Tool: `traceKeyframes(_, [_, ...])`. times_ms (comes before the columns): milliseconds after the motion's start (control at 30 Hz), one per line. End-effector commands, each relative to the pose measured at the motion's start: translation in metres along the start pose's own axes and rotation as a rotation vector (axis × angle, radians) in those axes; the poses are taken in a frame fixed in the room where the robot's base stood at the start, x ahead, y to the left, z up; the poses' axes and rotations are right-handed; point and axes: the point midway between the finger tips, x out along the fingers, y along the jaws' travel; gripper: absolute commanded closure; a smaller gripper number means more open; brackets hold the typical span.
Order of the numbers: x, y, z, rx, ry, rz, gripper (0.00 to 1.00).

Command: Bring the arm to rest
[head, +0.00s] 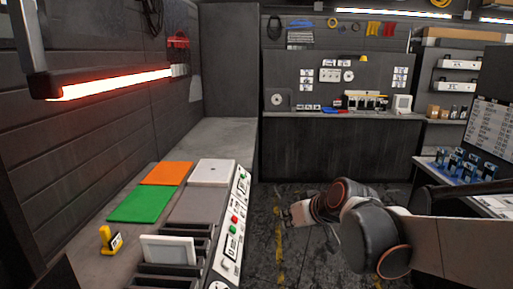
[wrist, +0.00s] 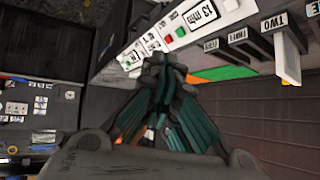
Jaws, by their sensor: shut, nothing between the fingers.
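My gripper (head: 297,213) is at the end of my arm, which reaches in from the right of the head view. It hangs over open floor, to the right of the left-hand bench and apart from it. In the wrist view my gripper (wrist: 164,66) points up the picture, its dark and teal fingers close together with nothing between them. The bench's front panel (wrist: 165,38) with labels and buttons shows beyond the fingertips.
The left bench holds an orange sheet (head: 167,173), a green sheet (head: 146,204), a white plate (head: 212,172), a framed panel (head: 169,250) in a slotted rack and a yellow tool (head: 106,239). A glowing lamp (head: 110,83) hangs above. The floor (head: 300,255) beside the bench is clear.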

Motion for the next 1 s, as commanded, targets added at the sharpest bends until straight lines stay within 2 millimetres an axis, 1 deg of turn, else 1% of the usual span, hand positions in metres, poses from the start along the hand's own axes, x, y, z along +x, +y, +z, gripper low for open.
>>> traceKeyframes(33, [-0.017,0.0,0.011,0.013,-0.016,0.018,1.0])
traceKeyframes(200, [-0.065,0.003,0.048,0.059,-0.071,0.084,1.0])
traceKeyframes(367, [-0.105,0.006,0.088,0.106,-0.119,0.151,1.0])
traceKeyframes(500, [-0.136,0.009,0.126,0.148,-0.157,0.216,1.0])
traceKeyframes(600, [-0.154,0.011,0.152,0.175,-0.179,0.259,1.0])
traceKeyframes(733, [-0.17,0.014,0.178,0.203,-0.199,0.305,1.0])
traceKeyframes(867, [-0.178,0.016,0.192,0.22,-0.21,0.331,1.0])
traceKeyframes(1000, [-0.18,0.017,0.196,0.225,-0.213,0.34,1.0])
